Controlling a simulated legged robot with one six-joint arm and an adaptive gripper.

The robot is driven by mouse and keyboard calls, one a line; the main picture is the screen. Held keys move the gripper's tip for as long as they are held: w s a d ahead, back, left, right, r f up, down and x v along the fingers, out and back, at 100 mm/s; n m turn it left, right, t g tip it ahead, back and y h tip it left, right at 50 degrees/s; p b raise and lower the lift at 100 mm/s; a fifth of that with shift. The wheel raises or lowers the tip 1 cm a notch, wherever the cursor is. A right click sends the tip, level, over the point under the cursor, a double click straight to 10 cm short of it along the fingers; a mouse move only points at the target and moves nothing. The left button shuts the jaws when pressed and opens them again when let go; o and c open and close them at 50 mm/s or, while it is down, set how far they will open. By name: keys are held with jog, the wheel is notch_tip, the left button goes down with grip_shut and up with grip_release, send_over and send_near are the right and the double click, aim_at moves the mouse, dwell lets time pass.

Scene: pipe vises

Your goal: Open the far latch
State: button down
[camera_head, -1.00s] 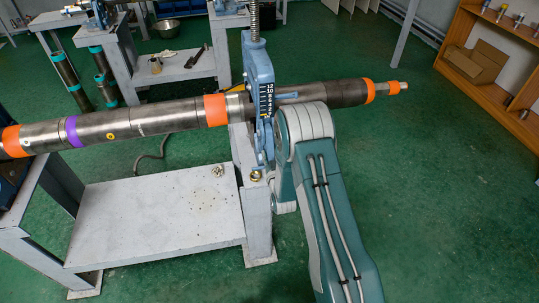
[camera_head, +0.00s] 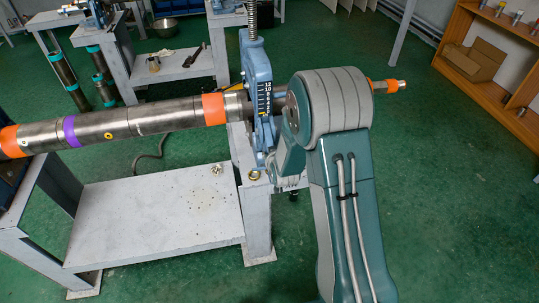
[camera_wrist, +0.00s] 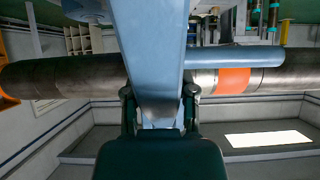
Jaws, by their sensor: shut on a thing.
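The blue vise frame (camera_head: 258,90) stands upright around the pipe in the head view, with a dark number scale on its face and a threaded rod above. In the wrist view a broad blue bar (camera_wrist: 148,50) of the vise runs down between the fingers of my gripper (camera_wrist: 160,102). My gripper is shut on its narrowing lower end, one finger on each side. I cannot tell from the views exactly which part of the latch it holds. In the head view my gripper is mostly hidden by my arm, low beside the vise.
The long steel pipe (camera_head: 168,115) with orange and purple bands passes through the vise. A grey stand with a white lower shelf (camera_head: 160,210) is below it. A wooden shelf (camera_head: 478,66) stands at the right. Green floor is open at the front right.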

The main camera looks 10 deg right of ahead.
jog(key=shift+s+r+g, duration=0.25)
jog(key=shift+r+g, duration=0.5)
jog(key=shift+g, duration=0.35)
jog(key=shift+c, duration=2.1)
grip_release()
jog(key=v, duration=1.2)
jog(key=shift+a, duration=0.1)
